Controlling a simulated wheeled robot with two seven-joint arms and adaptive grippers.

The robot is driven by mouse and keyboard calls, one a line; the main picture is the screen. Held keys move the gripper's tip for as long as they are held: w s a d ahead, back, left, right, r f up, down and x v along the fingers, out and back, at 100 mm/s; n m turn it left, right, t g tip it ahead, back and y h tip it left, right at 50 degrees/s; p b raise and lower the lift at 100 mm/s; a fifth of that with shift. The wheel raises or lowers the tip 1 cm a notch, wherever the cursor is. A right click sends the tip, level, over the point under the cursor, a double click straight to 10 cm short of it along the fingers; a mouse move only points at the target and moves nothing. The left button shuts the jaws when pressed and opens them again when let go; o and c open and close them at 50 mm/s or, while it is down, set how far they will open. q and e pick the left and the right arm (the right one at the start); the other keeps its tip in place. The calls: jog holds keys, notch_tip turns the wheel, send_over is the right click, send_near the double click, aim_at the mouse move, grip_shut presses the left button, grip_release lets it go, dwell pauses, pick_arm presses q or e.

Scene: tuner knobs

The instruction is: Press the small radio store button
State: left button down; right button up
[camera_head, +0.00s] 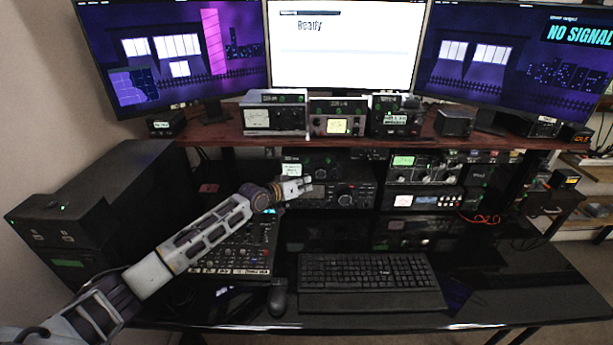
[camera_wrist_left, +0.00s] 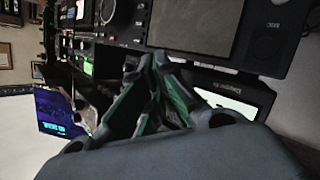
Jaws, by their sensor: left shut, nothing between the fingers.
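My left gripper (camera_head: 304,184) reaches in from the left over the mixer, with its tips in front of a dark radio with a knob and small display (camera_head: 343,194) under the shelf. In the left wrist view the two fingers (camera_wrist_left: 158,62) come together at their tips and hold nothing. Another black radio (camera_head: 318,163) sits just above, partly behind the gripper. I cannot tell which set is the small radio, and the store button is too small to make out. Whether the fingertips touch a panel cannot be told. My right gripper is not in view.
A mixer (camera_head: 238,250), a mouse (camera_head: 278,298) and a keyboard (camera_head: 370,280) lie on the glossy black desk. The wooden shelf (camera_head: 225,132) above holds several small boxes. More radios (camera_head: 424,168) stand to the right. Three monitors rise behind.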

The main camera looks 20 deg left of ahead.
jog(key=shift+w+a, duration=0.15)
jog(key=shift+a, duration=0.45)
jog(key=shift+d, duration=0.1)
pick_arm(q)
jog(key=shift+w+a+b, duration=0.1)
jog(key=shift+w+b, duration=0.25)
jog(key=shift+w, duration=0.05)
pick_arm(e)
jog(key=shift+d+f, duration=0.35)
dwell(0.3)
pick_arm(q)
jog(key=shift+w+a+b, duration=0.1)
jog(key=shift+w+b, duration=0.2)
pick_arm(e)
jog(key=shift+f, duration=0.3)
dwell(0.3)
pick_arm(q)
jog(key=shift+s, duration=0.1)
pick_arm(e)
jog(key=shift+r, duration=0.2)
pick_arm(q)
jog(key=shift+s+d+r+p, duration=0.1)
jog(key=shift+s+d+p, duration=0.1)
jog(key=shift+s+p, duration=0.65)
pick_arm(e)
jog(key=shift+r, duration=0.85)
